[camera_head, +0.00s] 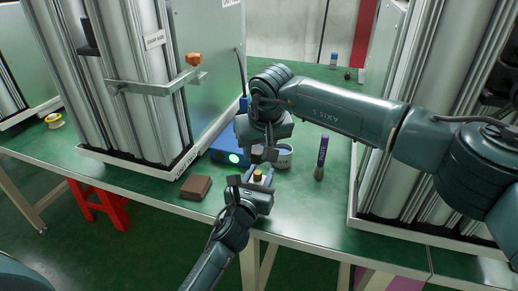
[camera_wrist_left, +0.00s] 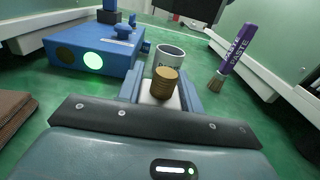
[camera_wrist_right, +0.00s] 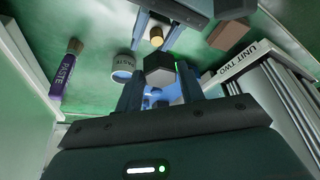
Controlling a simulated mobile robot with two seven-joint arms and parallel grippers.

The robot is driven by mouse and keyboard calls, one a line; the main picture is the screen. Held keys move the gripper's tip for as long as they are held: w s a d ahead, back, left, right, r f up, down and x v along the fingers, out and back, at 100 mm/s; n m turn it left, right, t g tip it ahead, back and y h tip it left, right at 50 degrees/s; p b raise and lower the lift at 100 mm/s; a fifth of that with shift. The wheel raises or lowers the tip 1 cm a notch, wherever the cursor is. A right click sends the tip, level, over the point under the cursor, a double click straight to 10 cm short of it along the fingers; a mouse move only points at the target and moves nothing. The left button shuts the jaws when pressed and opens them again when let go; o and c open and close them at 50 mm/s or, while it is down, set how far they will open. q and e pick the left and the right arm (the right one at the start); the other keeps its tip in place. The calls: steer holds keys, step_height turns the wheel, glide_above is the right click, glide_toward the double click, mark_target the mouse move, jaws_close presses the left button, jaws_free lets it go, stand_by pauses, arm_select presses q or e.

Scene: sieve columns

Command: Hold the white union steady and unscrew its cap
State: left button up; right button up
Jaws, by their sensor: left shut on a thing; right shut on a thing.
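My left gripper (camera_head: 254,180) is shut on the white union (camera_wrist_left: 157,101) near the table's front edge. A ridged brass-coloured cylinder (camera_wrist_left: 166,82) stands upright on the union's top, with nothing over it; it also shows in the right wrist view (camera_wrist_right: 157,38). My right gripper (camera_wrist_right: 158,84) is shut on a dark hexagonal piece (camera_wrist_right: 158,68), which looks like the cap. This piece is apart from the brass cylinder. In the head view my right gripper (camera_head: 262,154) is just above and behind the left one. The union's lower part is hidden by my left gripper.
A blue box (camera_wrist_left: 92,48) with a lit green lamp stands behind left. A brown block (camera_head: 197,187) lies left. Tall sieve columns (camera_head: 135,85) flank the workspace.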

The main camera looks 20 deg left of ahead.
arm_select(q)
steer(key=o, duration=1.1)
